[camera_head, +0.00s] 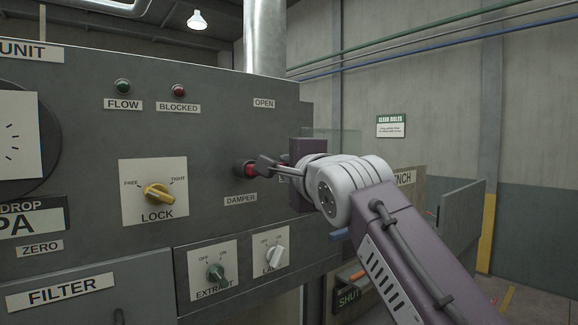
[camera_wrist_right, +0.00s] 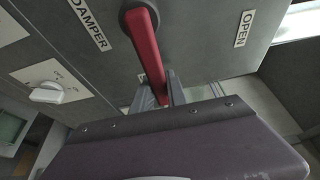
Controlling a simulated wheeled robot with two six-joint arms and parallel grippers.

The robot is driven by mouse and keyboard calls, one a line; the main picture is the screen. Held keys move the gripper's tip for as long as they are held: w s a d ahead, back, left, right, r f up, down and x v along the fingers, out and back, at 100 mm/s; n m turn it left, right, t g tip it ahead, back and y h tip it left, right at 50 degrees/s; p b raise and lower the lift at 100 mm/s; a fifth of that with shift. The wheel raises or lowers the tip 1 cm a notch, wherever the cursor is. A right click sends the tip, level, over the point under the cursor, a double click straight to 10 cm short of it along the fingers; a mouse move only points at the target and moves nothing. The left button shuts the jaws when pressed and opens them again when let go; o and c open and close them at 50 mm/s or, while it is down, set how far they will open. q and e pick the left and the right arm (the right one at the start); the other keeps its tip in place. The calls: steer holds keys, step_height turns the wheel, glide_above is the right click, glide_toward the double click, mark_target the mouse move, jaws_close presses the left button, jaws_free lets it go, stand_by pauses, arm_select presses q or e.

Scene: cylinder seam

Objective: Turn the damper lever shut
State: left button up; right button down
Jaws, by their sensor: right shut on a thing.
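The damper lever (camera_head: 251,170) is red on a dark round hub, on the grey panel above the DAMPER label (camera_head: 241,198). It points right, about level, with the OPEN label (camera_head: 264,104) above it. My right gripper (camera_head: 266,165) comes in from the right and is shut on the lever's outer part. In the wrist view the red lever (camera_wrist_right: 148,45) runs from its hub down between the fingertips (camera_wrist_right: 161,93) of my gripper. My gripper hides the lever's end in the head view. My left gripper is not in view.
A yellow LOCK knob (camera_head: 158,193) is left of the lever. EXTRACT (camera_head: 216,272) and white (camera_head: 275,256) knobs sit below.

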steer(key=shift+f, duration=0.25)
steer(key=c, duration=1.6)
jaws_free()
steer(key=shift+o, duration=1.4)
steer(key=shift+s+a+r, duration=0.1)
steer(key=shift+s+r, duration=0.05)
steer(key=shift+s+b, duration=0.3)
steer(key=shift+b, duration=0.05)
steer(key=b+v, duration=0.3)
steer(key=v, duration=0.5)
steer(key=shift+s, duration=0.2)
